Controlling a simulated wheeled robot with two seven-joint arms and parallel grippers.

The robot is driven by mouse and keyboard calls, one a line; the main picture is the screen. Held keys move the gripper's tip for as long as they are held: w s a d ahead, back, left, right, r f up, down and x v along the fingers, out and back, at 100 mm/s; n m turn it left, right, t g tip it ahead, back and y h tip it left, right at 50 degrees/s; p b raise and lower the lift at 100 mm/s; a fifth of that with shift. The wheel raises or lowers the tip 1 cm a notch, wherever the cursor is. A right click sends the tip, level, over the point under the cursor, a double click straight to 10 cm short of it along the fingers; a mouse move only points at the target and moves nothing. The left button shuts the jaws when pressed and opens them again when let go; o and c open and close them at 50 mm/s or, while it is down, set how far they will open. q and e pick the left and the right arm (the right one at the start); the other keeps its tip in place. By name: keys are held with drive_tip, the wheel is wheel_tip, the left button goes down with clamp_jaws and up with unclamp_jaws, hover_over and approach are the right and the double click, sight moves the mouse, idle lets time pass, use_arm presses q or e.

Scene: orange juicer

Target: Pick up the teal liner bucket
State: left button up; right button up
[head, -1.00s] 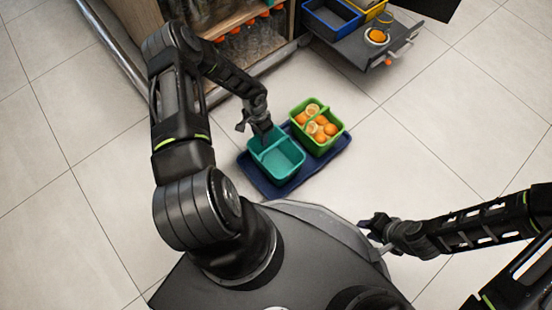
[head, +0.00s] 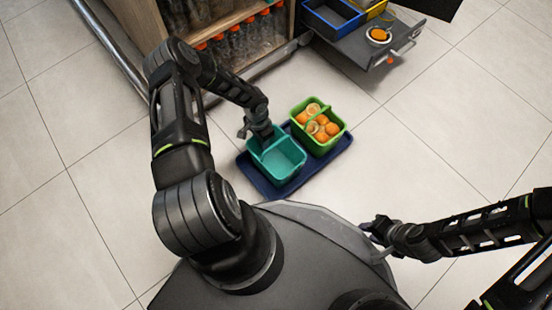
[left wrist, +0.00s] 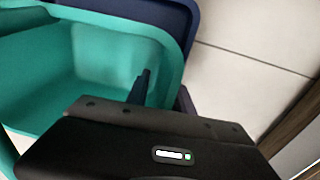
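The teal liner bucket (head: 283,163) stands upright on the dark blue tray (head: 318,171) on the floor, empty inside. My left gripper (head: 263,139) is at its far left edge in the head view. In the left wrist view the teal bucket (left wrist: 95,65) fills the upper left. One finger of my left gripper (left wrist: 163,96) reaches down inside the bucket's wall and the other appears to be outside it. A gap shows between the fingers, so it looks open around the wall. My right gripper (head: 369,226) is low at the right, away from the bucket; its fingers are too small to judge.
A green basket (head: 341,139) with oranges stands beside the bucket on the same tray. A shelf cabinet with orange-capped bottles (head: 237,42) is behind. A pulled-out grey drawer (head: 365,50) with a blue bin (head: 333,18) is at the top right. Floor is clear right of the tray.

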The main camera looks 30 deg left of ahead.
use_arm(q)
clamp_jaws()
idle(1.4)
